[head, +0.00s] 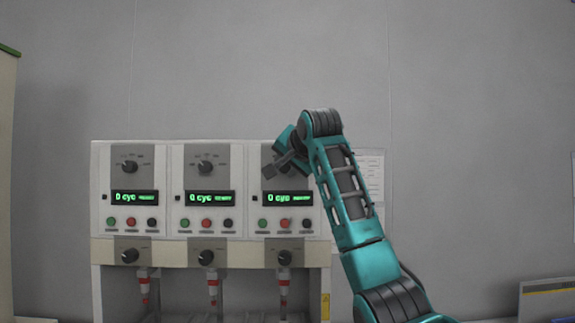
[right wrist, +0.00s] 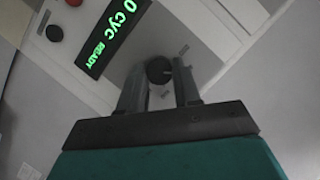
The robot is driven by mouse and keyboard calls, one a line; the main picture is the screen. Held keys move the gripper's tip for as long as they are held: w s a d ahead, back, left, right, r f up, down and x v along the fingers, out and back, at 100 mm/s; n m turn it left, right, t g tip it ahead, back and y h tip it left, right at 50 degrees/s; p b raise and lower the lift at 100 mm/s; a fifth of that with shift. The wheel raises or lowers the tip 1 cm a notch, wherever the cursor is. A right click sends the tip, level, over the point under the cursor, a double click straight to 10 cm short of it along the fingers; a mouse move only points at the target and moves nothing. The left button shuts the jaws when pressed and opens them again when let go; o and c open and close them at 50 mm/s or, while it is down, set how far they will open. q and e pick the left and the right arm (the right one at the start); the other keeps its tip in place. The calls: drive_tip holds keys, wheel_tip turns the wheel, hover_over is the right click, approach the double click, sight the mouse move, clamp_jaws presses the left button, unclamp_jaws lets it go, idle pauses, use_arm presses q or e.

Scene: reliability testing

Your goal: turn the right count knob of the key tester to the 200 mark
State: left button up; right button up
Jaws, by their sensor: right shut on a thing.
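The key tester (head: 181,151) is a white bench unit with three panels side by side. Each panel has a dark count knob at the top and a green display. The right panel's display (head: 287,198) reads 0 cyc. My right gripper (head: 272,168) is at the right panel's top and mostly covers its count knob in the head view. In the right wrist view the black right count knob (right wrist: 158,70) sits between the two fingers, which are shut on it. Its scale marks are too small to read. My left gripper is not in view.
The left count knob (head: 129,167) and middle count knob (head: 206,167) are uncovered. Coloured buttons lie below each display, and lower black knobs (head: 206,257) sit beneath. A sheet of paper (head: 372,176) hangs on the wall to the right. The wall above is clear.

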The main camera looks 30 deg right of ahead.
drive_tip(key=shift+c, duration=1.4)
drive_tip(key=shift+n, duration=0.3)
drive_tip(key=shift+a+r+n+g+h, duration=0.15)
drive_tip(key=shift+n+g+h, duration=0.55)
drive_tip(key=shift+n, duration=0.4)
drive_tip(key=shift+w+a+n+g+h, duration=0.15)
drive_tip(key=shift+n+g+h, duration=0.5)
drive_tip(key=shift+n, duration=0.65)
drive_tip(key=o, duration=1.1)
drive_tip(key=shift+c, duration=0.2)
